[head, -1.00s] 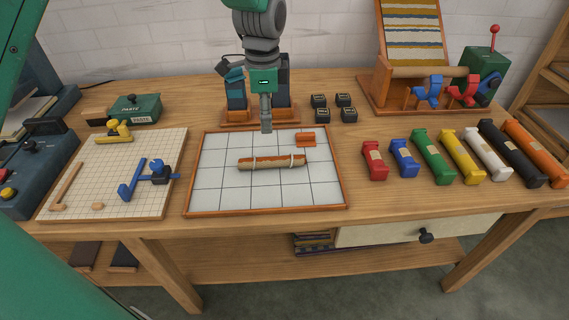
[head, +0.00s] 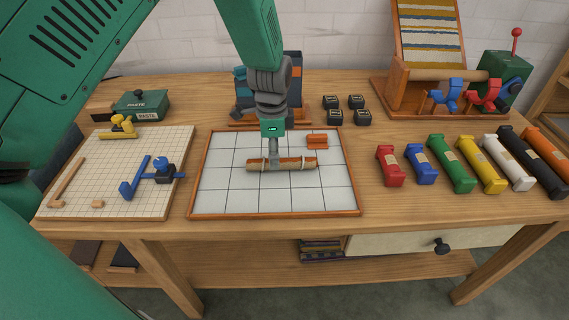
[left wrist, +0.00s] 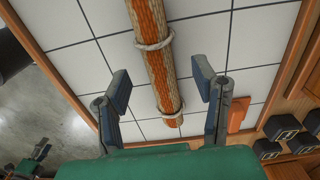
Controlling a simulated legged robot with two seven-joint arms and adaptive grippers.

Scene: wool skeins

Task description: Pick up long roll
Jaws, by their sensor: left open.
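The long roll (head: 300,163), brown and orange with two pale cord ties, lies crosswise on the white gridded tray (head: 357,205). My left gripper (head: 275,158) points down over the roll's middle in the head view. In the left wrist view the roll (left wrist: 153,50) runs between the two spread fingers of the open gripper (left wrist: 161,80), with a gap on each side. The fingers look close above it, but I cannot tell their exact height. Part of the roll is hidden behind the gripper in the head view.
A small orange piece (head: 317,142) lies on the tray behind the roll. A gridded board with blue and yellow tools (head: 85,190) is at left. Several coloured skeins (head: 452,163) lie at right. Black blocks (head: 333,102) and a loom (head: 425,50) stand behind.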

